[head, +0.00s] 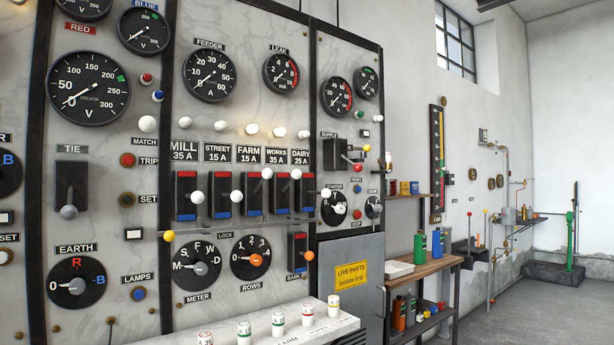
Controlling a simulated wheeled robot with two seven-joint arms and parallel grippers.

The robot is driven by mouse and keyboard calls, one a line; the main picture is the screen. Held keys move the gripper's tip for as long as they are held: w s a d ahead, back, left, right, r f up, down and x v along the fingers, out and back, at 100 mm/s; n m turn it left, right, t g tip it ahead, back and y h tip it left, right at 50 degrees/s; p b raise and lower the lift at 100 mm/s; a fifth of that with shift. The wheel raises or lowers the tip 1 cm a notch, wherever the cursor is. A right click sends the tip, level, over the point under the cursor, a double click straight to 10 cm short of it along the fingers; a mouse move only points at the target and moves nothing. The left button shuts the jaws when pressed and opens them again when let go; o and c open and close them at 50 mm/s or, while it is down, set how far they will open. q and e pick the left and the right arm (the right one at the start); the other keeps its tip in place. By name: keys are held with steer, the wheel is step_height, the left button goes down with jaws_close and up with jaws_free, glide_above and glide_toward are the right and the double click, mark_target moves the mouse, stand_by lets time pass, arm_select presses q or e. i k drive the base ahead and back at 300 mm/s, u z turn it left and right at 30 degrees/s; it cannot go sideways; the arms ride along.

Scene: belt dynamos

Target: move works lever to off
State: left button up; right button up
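The works lever (296,174) has a white ball knob and stands out from a dark switch block (280,195) under the "WORKS 35 A" label (277,156). The block has a red band at its top and a blue band at its bottom. The works knob sits high on its block, level with the farm knob (267,173). The mill knob (197,197), street knob (236,196) and dairy knob (326,193) sit lower. Neither of my grippers shows in the head view.
Round dials, such as the feeder meter (209,74), fill the upper panel. Rotary knobs (250,258) lie below the levers. A white ledge (262,328) with several small labelled pots juts out at the bottom. A shelf (425,266) with bottles stands at right, beside open floor.

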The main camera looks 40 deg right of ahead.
mark_target(297, 174)
steer(key=z, duration=0.35)
steer(key=k, duration=0.5)
steer(key=z, duration=1.45)
steer(key=i, duration=0.95)
steer(key=z, duration=0.05)
